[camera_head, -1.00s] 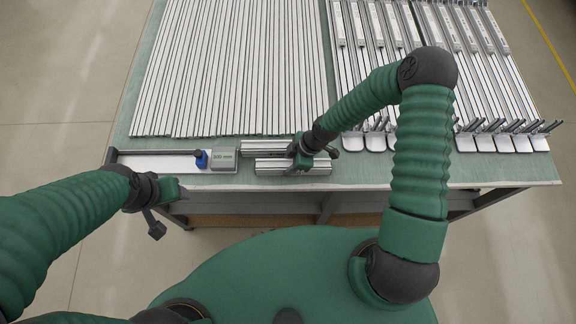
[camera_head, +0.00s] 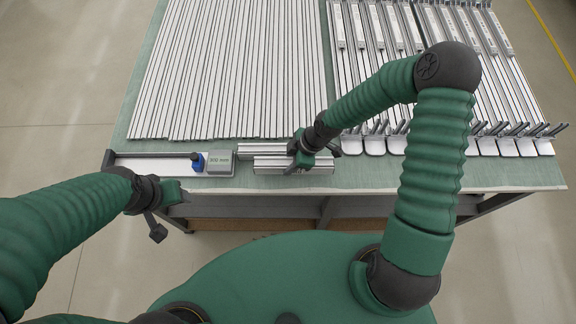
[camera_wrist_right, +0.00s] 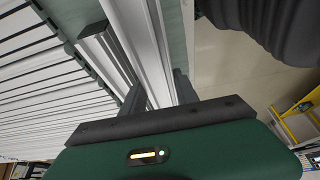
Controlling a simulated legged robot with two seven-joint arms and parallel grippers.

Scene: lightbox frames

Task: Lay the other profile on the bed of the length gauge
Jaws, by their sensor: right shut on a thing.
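The length gauge has a long bed (camera_head: 150,163) at the table's front left, with a blue piece (camera_head: 197,162) and a grey block marked in mm (camera_head: 219,162). Two short silver profiles lie right of the block, a rear one (camera_head: 262,147) and a front one (camera_head: 318,170). My right gripper (camera_head: 302,163) is shut on the front profile. In the right wrist view, its fingers (camera_wrist_right: 158,95) stand on both sides of that profile (camera_wrist_right: 150,45), with the rear one (camera_wrist_right: 100,48) beside it. My left gripper (camera_head: 172,196) hangs off the table's front edge, apart from the gauge; its jaw opening is unclear.
Many long profiles (camera_head: 230,70) cover the table behind. Several rails with upright clamps (camera_head: 490,130) stand at the right. The yellow ladder (camera_wrist_right: 300,115) shows in the right wrist view.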

